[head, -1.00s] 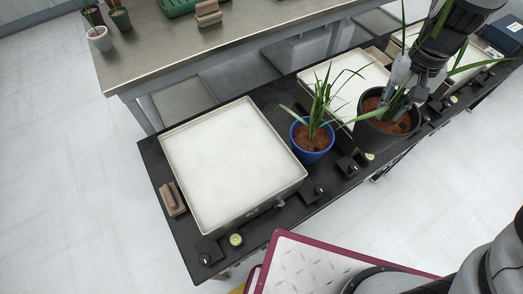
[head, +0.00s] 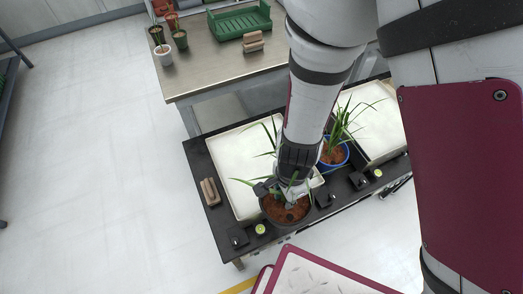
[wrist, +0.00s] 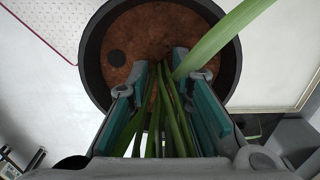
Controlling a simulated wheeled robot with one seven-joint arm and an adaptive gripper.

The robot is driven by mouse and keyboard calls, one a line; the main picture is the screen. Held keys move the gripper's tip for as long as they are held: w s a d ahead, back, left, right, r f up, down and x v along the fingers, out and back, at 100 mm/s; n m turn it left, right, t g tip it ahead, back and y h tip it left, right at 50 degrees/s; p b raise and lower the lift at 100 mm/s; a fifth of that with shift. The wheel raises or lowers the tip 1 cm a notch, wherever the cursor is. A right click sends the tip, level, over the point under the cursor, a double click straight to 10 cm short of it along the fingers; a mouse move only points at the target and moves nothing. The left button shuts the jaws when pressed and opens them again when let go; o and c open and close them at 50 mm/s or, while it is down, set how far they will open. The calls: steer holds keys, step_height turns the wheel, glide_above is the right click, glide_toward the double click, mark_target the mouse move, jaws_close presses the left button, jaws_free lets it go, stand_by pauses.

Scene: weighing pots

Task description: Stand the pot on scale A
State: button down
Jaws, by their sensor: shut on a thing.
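The dark grey pot (head: 289,211) has brown soil and long green leaves. It is at the front edge of the left scale (head: 228,165), which has a pale square pan. In the wrist view the pot (wrist: 88,62) fills the upper middle, upright. My gripper (head: 285,187) is above the soil, and in the wrist view (wrist: 165,75) its fingers are closed around the green stems (wrist: 170,125). Whether the pot touches anything is hidden. A second pale scale (head: 375,130) is to the right. No scale letter is readable.
A blue pot with a plant (head: 335,158) stands between the scales. A wooden block (head: 209,191) lies left of the left scale. Small black boxes (head: 325,197) and a green round thing (head: 260,229) line the bench front. The steel table (head: 200,80) behind holds pots and a green rack (head: 240,20).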

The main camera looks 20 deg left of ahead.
steer(key=w+a+f+b, duration=0.2)
steer(key=w+a+b, duration=0.1)
steer(key=a, duration=0.4)
steer(key=w+a+f+b, duration=0.3)
steer(key=w+a+b, duration=0.1)
steer(key=a, duration=0.3)
steer(key=shift+w, duration=0.4)
steer(key=c, duration=1.9)
jaws_free()
steer(key=shift+d+f, duration=0.1)
steer(key=o, duration=0.5)
steer(key=shift+c, duration=0.2)
